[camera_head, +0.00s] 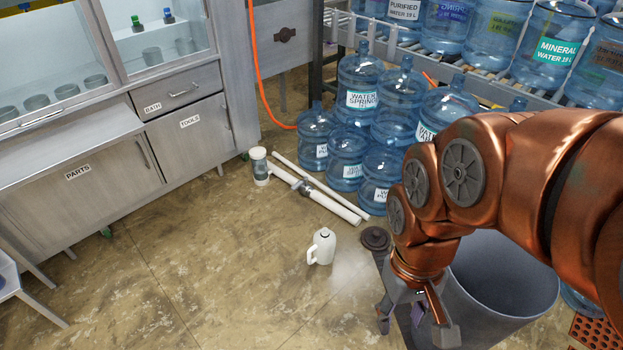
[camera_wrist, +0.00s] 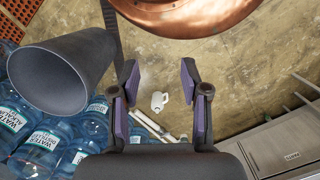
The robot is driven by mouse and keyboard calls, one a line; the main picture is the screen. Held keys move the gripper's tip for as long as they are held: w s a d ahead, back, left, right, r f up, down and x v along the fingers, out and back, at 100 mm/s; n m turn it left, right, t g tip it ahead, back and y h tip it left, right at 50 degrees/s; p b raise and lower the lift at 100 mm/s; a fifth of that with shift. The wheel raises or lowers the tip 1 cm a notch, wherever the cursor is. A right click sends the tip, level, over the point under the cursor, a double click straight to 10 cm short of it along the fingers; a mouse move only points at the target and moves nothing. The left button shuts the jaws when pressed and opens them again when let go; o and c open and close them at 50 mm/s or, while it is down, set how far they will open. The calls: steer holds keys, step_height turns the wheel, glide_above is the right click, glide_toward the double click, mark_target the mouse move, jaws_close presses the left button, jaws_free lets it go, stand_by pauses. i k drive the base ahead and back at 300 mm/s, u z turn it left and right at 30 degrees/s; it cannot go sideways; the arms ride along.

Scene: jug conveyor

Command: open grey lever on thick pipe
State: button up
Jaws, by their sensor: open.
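Two white pipes lie side by side on the floor in front of the water jugs. The thick pipe (camera_head: 335,206) is the nearer one, with a small grey lever (camera_head: 300,185) at a fitting near its left part. The lever's exact angle is too small to tell. The pipes also show small in the wrist view (camera_wrist: 148,122), between and beyond my fingers. My gripper (camera_wrist: 160,72) is open and empty. In the head view my gripper (camera_head: 415,318) is at lower right, well apart from the pipes and above the floor.
A white jug (camera_head: 321,246) stands on the floor between my gripper and the pipes. A dark round lid (camera_head: 375,238) and a large grey bin (camera_head: 500,280) are near my arm. A white-topped canister (camera_head: 260,166) stands by the pipes' left end. Open floor lies left.

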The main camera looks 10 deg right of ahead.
mark_target(297, 186)
steer(key=u, duration=0.8)
steer(key=i, duration=1.45)
steer(key=u, duration=0.25)
steer(key=i, duration=1.65)
steer(key=z, duration=0.85)
steer(key=i, duration=0.3)
steer(key=z, duration=0.2)
